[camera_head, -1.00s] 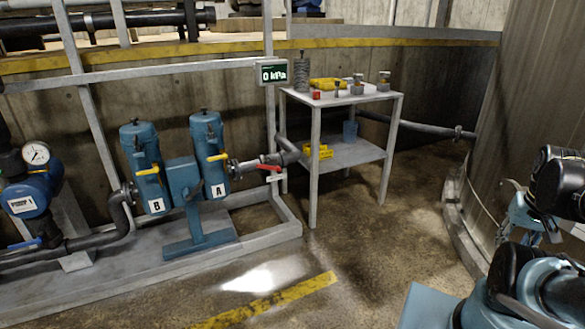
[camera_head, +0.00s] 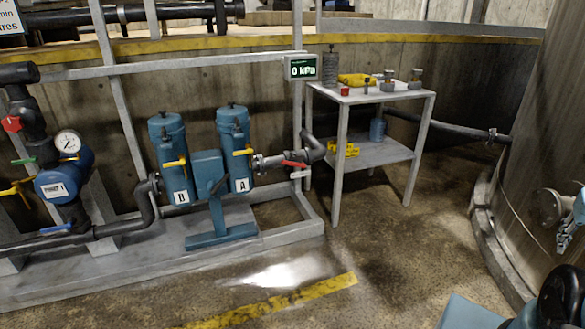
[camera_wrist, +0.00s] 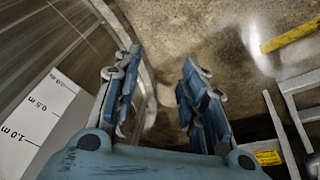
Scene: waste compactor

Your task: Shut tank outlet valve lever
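No label marks the tank outlet valve lever, so I cannot tell which lever it is. A red lever (camera_head: 295,164) sits on the pipe right of filter A. Yellow levers show on filter B (camera_head: 175,162) and filter A (camera_head: 243,152). A blue lever (camera_head: 55,228) is on the low pipe by the pump. The large curved tank (camera_head: 530,130) fills the right side. A round grey fitting (camera_head: 550,206) shows low in front of it. My gripper (camera_wrist: 158,68) is open and empty in the wrist view, above the floor. In the head view it is partly cut off at the right edge.
A grey metal table (camera_head: 375,155) with small items stands right of the filters. The pump (camera_head: 62,183) is at the left. Wet floor with a yellow stripe (camera_head: 270,302) lies open in front. The wrist view shows a height scale (camera_wrist: 38,122).

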